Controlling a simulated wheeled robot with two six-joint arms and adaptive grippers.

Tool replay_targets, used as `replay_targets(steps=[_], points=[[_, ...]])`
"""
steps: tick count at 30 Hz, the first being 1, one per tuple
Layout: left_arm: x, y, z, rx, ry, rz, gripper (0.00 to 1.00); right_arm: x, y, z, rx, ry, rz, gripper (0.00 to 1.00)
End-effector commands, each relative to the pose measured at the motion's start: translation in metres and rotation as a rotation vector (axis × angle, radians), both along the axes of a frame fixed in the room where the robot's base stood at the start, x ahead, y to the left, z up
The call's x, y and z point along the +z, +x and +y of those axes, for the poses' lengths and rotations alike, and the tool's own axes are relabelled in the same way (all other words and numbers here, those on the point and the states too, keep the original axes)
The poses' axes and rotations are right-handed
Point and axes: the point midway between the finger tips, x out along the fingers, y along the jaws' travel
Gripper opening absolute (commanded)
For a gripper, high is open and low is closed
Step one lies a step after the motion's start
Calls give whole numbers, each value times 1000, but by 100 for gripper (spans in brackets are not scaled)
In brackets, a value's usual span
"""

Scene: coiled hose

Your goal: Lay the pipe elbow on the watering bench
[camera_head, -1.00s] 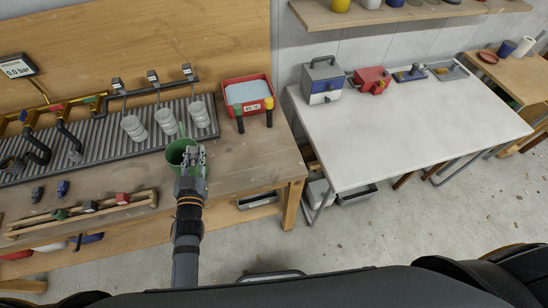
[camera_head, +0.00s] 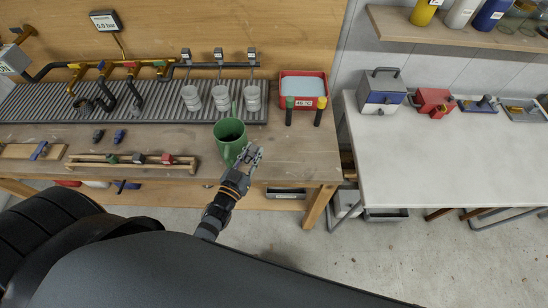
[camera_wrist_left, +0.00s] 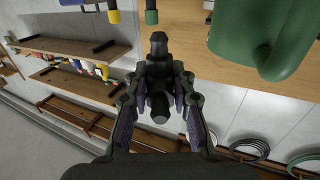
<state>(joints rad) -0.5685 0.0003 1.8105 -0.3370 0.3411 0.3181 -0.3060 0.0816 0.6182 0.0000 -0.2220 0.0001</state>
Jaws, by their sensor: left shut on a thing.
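My left gripper (camera_head: 252,155) is at the front edge of the wooden bench with pots and taps (camera_head: 190,145), which I take as the watering bench. In the left wrist view the gripper (camera_wrist_left: 158,90) is shut on a dark pipe piece, which I take as the pipe elbow (camera_wrist_left: 158,42). Its ends stick out above and below the fingers. In the head view the piece is too small to make out. A green can (camera_head: 230,138) stands on the bench just left of the gripper; it also shows in the left wrist view (camera_wrist_left: 262,30). My right gripper is not in view.
A ribbed tray (camera_head: 150,108) with several grey pots lies behind. A red basin (camera_head: 303,87) and two dark-handled tools (camera_head: 320,110) stand at the right. A wooden rack with valves (camera_head: 135,160) lies front left. A white table (camera_head: 440,150) stands to the right, past a gap.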

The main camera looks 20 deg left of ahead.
Motion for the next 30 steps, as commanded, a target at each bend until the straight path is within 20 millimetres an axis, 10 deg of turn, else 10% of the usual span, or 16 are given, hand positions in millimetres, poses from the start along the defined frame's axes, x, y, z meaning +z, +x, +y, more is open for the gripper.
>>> replay_targets(steps=[9,30], points=[[-61,53,-40,0,-2,-1,0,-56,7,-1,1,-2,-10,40],[-104,66,-50,0,-1,0,0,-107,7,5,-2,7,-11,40]])
